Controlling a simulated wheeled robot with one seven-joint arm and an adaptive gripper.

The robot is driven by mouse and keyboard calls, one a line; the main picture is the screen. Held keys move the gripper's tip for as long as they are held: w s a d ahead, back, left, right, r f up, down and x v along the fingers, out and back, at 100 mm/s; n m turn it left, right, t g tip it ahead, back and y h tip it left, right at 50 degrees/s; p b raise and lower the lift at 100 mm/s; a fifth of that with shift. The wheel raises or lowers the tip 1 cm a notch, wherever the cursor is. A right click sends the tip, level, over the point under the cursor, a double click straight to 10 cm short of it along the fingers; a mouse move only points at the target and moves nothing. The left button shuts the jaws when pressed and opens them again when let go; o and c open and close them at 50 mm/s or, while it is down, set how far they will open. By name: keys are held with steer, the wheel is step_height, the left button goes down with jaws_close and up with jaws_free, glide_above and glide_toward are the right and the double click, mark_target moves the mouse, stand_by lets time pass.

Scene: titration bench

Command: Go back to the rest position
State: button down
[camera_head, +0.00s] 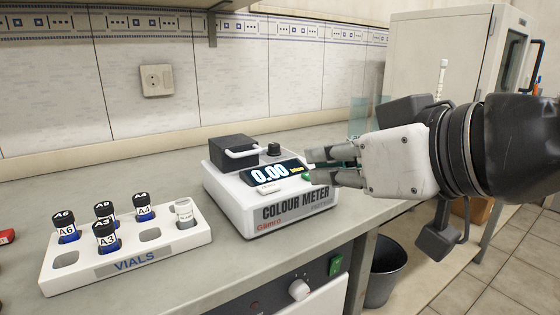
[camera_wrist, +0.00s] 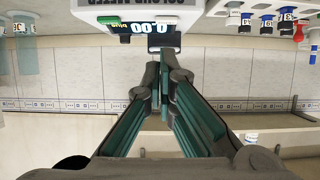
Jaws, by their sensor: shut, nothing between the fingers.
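My gripper (camera_head: 318,166) is shut and empty at the right front of the colour meter (camera_head: 228,187). Its fingertips are beside the meter's lit display (camera_head: 270,173), which reads 0.00, and near the green button (camera_head: 306,177). I cannot tell whether they touch the meter. In the wrist view, which is upside down, the fingers of my gripper (camera_wrist: 163,62) point towards the meter's front (camera_wrist: 185,17). The meter's black lid with a light handle (camera_head: 233,152) is down.
A white vial rack (camera_head: 130,258) holds several labelled vials at the left. A grey bin (camera_head: 385,275) stands on the floor beside the bench. A pale cabinet (camera_head: 437,50) is behind my arm. The bench between rack and meter is clear.

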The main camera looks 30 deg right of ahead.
steer(key=shift+s+f, duration=0.2)
steer(key=shift+s, duration=0.95)
steer(key=s+a+f+g, duration=0.3)
steer(key=s+f+g, duration=0.1)
steer(key=f+g, duration=0.4)
steer(key=s+a+f+g, duration=0.3)
steer(key=s+f+g, duration=0.15)
steer(key=f, duration=0.45)
step_height(320, 180, up, 31)
steer(key=t+p, duration=0.3)
steer(key=p, duration=2.6)
steer(key=shift+w+d, duration=0.15)
steer(key=shift+d, duration=0.25)
